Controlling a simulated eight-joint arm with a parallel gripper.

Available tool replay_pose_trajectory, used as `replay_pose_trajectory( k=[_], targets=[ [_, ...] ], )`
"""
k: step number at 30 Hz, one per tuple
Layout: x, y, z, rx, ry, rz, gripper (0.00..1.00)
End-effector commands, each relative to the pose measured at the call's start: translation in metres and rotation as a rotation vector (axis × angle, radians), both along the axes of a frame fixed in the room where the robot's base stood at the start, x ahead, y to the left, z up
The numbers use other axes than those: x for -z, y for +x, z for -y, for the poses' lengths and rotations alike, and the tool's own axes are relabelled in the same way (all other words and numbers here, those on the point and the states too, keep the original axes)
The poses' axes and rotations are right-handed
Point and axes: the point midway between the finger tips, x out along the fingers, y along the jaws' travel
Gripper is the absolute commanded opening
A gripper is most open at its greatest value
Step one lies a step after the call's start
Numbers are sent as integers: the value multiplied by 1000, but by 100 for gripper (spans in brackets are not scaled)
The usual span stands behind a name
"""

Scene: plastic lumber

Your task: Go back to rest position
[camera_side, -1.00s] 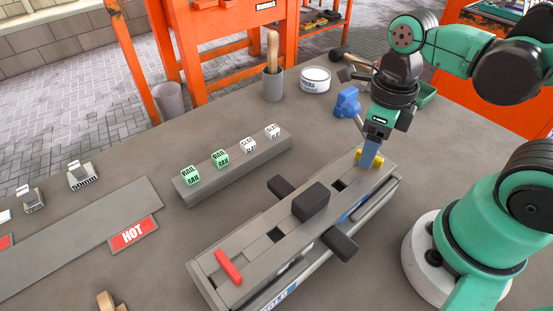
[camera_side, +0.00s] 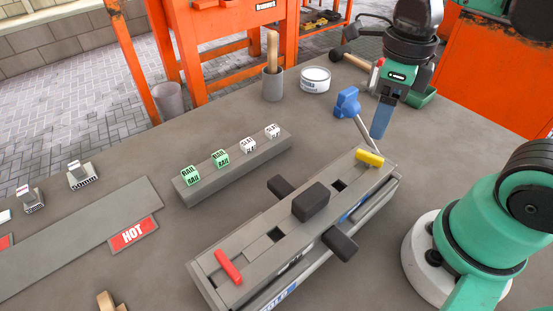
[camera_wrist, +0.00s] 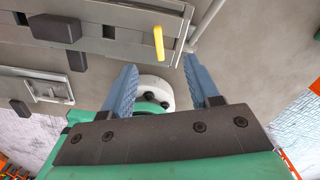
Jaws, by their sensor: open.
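My gripper (camera_side: 381,122) is raised above the far right end of the grey fixture (camera_side: 262,258), apart from it. In the wrist view my gripper (camera_wrist: 160,78) shows two blue fingers spread apart with nothing between them. A yellow piece (camera_side: 369,158) lies on the fixture's right end; it also shows in the wrist view (camera_wrist: 158,43), beyond the fingers. A red piece (camera_side: 229,267) lies on the fixture's left end. A dark block (camera_side: 311,202) sits across the fixture's middle.
A blue-handled lever (camera_side: 347,102) stands close to the left of my gripper. A green tray (camera_side: 421,97) lies behind it. A white tin (camera_side: 315,79) and a cup with a wooden handle (camera_side: 273,83) stand at the back. A rail (camera_side: 233,172) carries several cubes.

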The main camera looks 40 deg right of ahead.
Motion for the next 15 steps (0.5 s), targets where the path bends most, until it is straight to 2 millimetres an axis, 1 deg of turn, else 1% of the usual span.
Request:
replay_pose_trajectory(
  k=[2, 5, 6, 8, 9, 11, 12, 14, 15],
  targets=[
    [2, 4, 0, -128, -3, 30, 55],
    [7, 12, 0, -405, -24, 90, 55],
    [8, 17, 0, -540, -41, 118, 55],
    [11, 23, 0, -751, -74, 160, 55],
    [12, 27, 0, -892, -102, 187, 55],
    [14, 33, 0, -1102, -153, 222, 55],
    [15, 37, 0, -1240, -192, 242, 55],
    [16, 43, 0, -1447, -260, 265, 55],
    [17, 47, 0, -1586, -310, 277, 55]
  ],
)
